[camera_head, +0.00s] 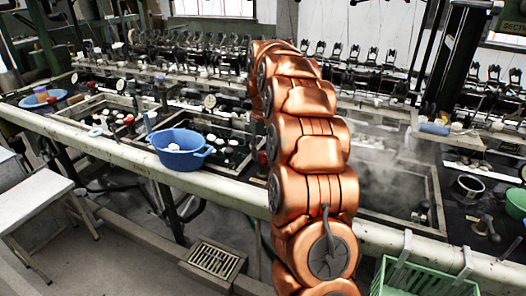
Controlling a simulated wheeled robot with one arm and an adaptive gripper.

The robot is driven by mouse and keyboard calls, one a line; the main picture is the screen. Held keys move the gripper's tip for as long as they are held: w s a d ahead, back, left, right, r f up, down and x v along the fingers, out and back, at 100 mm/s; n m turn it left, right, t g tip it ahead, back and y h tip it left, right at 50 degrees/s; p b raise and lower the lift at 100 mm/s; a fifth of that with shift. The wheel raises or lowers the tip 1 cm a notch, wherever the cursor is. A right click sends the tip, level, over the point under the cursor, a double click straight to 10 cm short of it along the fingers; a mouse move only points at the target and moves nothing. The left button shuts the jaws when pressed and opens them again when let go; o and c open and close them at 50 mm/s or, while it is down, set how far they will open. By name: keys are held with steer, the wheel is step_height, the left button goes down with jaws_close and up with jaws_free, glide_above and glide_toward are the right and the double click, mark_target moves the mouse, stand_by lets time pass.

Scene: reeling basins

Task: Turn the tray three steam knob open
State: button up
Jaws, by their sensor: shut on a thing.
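My copper-coloured arm rises through the middle of the head view and bends away over the basins. My gripper is not visible; the arm's own links cover that area. A steaming basin tray (437,190) lies just right of the arm, partly hidden by it. A red knob (262,157) shows just left of the arm. I cannot tell which knob belongs to tray three, and its knob may be hidden behind the arm.
A blue basin (181,160) with a pale item sits on the front rail left of the arm. A green crate (425,280) hangs on the rail at lower right. A white bench (35,205) stands at left. A floor grate (213,262) lies in front.

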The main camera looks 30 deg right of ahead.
mark_target(263, 154)
steer(key=o, duration=1.1)
steer(key=shift+o, duration=0.2)
steer(key=shift+r, duration=0.1)
step_height(263, 154, up, 7)
steer(key=shift+f, duration=0.15)
steer(key=shift+r, duration=0.3)
steer(key=shift+s+a+r, duration=0.1)
